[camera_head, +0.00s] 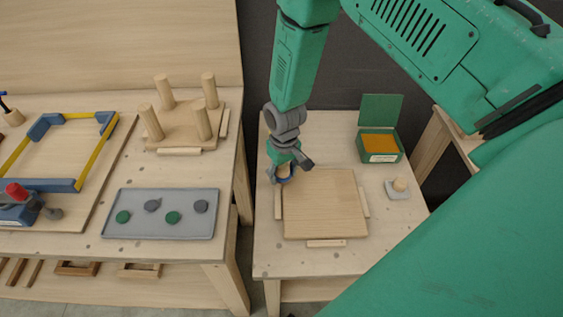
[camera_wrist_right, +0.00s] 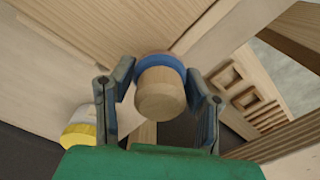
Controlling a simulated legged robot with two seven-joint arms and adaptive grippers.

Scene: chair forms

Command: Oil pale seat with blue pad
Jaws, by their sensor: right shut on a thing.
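The pale wooden seat (camera_head: 325,205) lies flat on the right bench, with small wooden strips along its edges. My right gripper (camera_head: 286,172) is over the seat's far left corner. It is shut on the wooden knob (camera_wrist_right: 160,95) of the blue pad (camera_wrist_right: 158,64), with one finger on each side of the knob. In the head view the blue pad (camera_head: 284,179) shows only as a sliver under the fingers. It is at the seat's corner; I cannot tell whether it touches the wood. The left gripper is not in view.
An open green box (camera_head: 381,143) with an orange block and a grey pad with a knob (camera_head: 398,188) stand right of the seat. The left bench holds a grey tray (camera_head: 160,227) with several discs, a legged stool form (camera_head: 183,125) and a blue-and-yellow clamp frame (camera_head: 48,186).

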